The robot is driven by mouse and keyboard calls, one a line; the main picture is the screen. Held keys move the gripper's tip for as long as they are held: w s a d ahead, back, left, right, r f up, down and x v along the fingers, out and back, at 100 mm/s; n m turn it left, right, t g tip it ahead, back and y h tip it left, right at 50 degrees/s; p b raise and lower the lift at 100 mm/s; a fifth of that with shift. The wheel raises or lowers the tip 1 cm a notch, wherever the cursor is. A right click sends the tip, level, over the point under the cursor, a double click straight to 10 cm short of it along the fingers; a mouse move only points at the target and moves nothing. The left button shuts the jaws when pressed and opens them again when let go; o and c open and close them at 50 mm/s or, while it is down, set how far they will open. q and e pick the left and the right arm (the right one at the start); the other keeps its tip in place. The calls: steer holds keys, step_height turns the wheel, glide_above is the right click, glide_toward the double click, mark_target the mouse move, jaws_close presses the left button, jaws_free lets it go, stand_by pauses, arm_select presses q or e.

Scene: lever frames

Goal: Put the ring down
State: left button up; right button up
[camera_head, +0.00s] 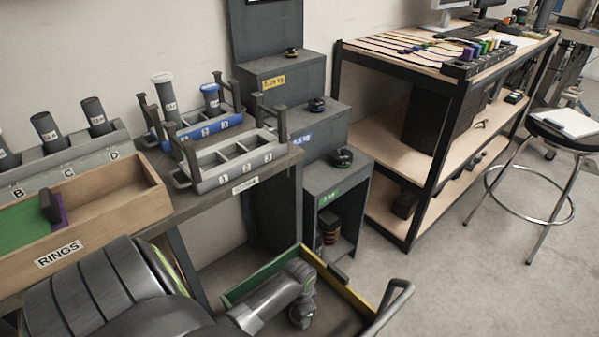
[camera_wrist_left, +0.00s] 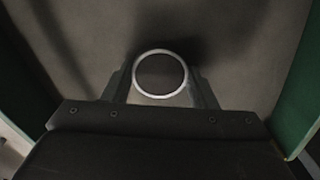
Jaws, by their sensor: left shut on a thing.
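A thin pale ring (camera_wrist_left: 160,97) is held between the two dark fingers of my left gripper (camera_wrist_left: 162,82) in the left wrist view. The surface below shows through it as dark grey. In the head view my left gripper (camera_head: 302,312) points down inside a low open box (camera_head: 345,292) with green and yellow walls. I cannot make out the ring in the head view. In the wrist view the grey bottom of the box lies beyond the ring, with green walls at both sides. Whether the ring touches the bottom, I cannot tell. My right gripper is not in view.
A wooden tray marked RINGS (camera_head: 110,225) stands on the bench at left. Stepped grey stands (camera_head: 335,190) with weight labels, a shelf unit (camera_head: 430,150) and a stool (camera_head: 560,130) are to the right. A grey handle (camera_head: 390,305) rises beside the box.

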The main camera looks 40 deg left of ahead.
arm_select(q)
steer(key=shift+f, duration=0.15)
steer(key=o, duration=1.1)
steer(key=shift+c, duration=0.2)
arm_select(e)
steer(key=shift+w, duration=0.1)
arm_select(q)
steer(key=shift+r, duration=0.2)
steer(key=shift+r, duration=0.25)
step_height(320, 180, up, 3)
steer(key=shift+p, duration=0.7)
step_height(320, 180, up, 8)
steer(key=p, duration=0.2)
steer(key=shift+r, duration=0.25)
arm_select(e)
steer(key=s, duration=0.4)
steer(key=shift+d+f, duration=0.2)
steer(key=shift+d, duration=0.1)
